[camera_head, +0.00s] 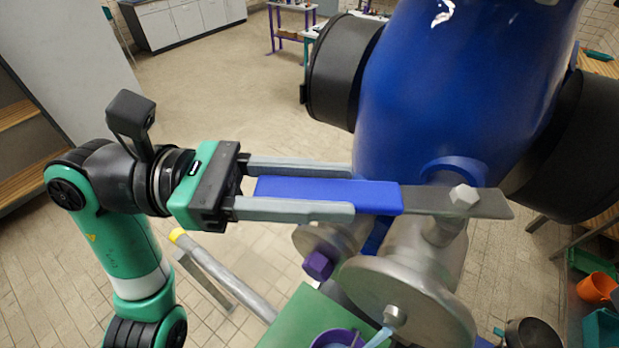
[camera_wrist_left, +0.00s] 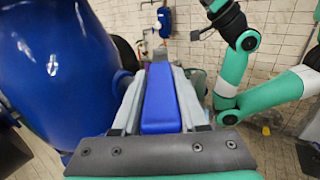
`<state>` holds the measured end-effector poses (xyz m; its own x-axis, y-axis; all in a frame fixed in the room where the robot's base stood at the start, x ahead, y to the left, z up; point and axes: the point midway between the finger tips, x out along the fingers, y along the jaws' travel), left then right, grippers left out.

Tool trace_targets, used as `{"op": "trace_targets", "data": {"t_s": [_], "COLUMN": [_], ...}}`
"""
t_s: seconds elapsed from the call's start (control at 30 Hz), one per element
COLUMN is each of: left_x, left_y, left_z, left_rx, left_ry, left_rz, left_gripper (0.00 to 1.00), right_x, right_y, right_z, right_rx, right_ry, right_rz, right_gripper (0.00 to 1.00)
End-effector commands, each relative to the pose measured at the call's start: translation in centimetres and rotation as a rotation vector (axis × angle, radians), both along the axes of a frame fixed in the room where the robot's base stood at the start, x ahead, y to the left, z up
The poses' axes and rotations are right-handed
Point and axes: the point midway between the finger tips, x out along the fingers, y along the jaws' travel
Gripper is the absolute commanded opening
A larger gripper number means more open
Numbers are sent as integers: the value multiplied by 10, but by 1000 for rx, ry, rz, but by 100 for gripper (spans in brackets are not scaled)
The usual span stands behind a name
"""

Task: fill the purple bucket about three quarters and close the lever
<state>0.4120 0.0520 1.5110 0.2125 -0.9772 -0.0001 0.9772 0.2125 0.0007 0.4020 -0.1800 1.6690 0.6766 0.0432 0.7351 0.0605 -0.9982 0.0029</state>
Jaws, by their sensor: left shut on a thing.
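The lever (camera_head: 328,193) has a blue grip and a flat grey bar bolted on top of the valve below the blue tank. My left gripper (camera_head: 352,190) has one finger along each side of the blue grip and is shut on it. The lever's grip also fills the middle of the left wrist view (camera_wrist_left: 161,100). The purple bucket (camera_head: 335,333) shows only its rim at the bottom edge of the head view. A light blue stream comes from the spout towards it. The level inside is cut off. My right gripper's fingers are not visible.
The big blue tank (camera_head: 445,85) stands right behind the valve. A round metal flange (camera_head: 410,305) and a purple knob (camera_head: 318,265) sit below the lever. A green surface (camera_head: 305,318) lies beside the bucket.

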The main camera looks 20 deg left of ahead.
Motion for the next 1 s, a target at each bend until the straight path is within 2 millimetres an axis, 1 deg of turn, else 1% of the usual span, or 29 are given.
{"op": "trace_targets", "data": {"t_s": [0.03,0.17,0.2,0.43,0.57,0.67,0.9,1.0], "left_x": [0,0,0,0,-1,-4,-17,-21], "left_y": [0,0,0,0,8,26,82,100], "left_z": [1,1,0,0,0,-1,-1,-1], "left_rx": [-2,-2,-1,-1,-1,0,-1,0], "left_ry": [1,1,1,1,1,0,1,1], "left_rz": [-1,-1,-1,-1,2,5,5,3], "left_gripper": [48,71,72,72,72,72,72,72], "right_x": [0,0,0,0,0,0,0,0], "right_y": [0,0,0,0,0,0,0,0], "right_z": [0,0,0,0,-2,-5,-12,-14], "right_rx": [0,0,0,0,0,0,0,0], "right_ry": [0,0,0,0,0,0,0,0], "right_rz": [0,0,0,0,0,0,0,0], "right_gripper": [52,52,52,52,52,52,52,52]}}
